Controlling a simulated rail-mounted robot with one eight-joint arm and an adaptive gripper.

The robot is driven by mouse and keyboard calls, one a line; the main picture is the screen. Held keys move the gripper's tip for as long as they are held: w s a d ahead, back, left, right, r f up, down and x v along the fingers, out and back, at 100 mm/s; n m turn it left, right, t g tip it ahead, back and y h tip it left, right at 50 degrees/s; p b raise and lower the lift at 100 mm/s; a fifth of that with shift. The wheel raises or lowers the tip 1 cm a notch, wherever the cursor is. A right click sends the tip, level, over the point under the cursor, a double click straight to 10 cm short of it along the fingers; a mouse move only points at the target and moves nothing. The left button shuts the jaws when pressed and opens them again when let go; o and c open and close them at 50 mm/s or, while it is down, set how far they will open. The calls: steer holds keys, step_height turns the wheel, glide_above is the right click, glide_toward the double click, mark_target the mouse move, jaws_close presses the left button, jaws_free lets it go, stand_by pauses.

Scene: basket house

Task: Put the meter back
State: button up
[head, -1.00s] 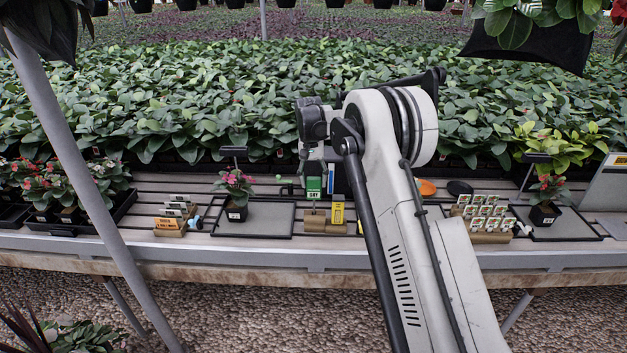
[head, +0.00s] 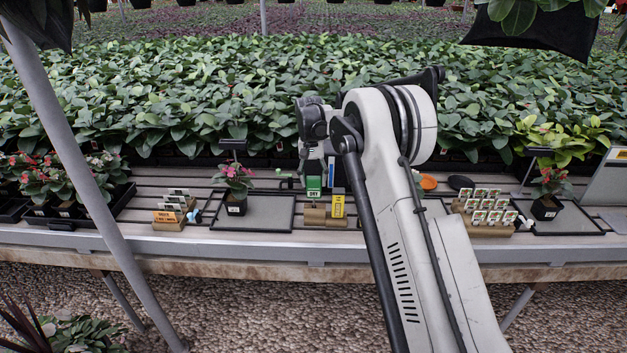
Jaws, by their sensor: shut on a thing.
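A green meter marked DRY (head: 314,187) stands upright above the wooden holder block (head: 315,216) on the slatted bench. My gripper (head: 314,172) is at the meter's upper end, shut on it, with its fingers partly hidden by my arm. A yellow meter or card (head: 338,204) stands upright beside it at the block's right side. I cannot tell whether the green meter touches the block.
A potted pink flower (head: 237,185) stands on a grey tray (head: 268,213) to the left. A wooden label box (head: 168,220) is farther left. A rack of white tags (head: 488,208), an orange dish (head: 428,183) and another potted plant (head: 546,192) are on the right.

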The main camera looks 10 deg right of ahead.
mark_target(314, 198)
steer(key=shift+f+b, duration=1.35)
steer(key=shift+f, duration=0.6)
steer(key=o, duration=1.4)
steer(key=shift+c, duration=0.2)
steer(key=shift+r, duration=0.1)
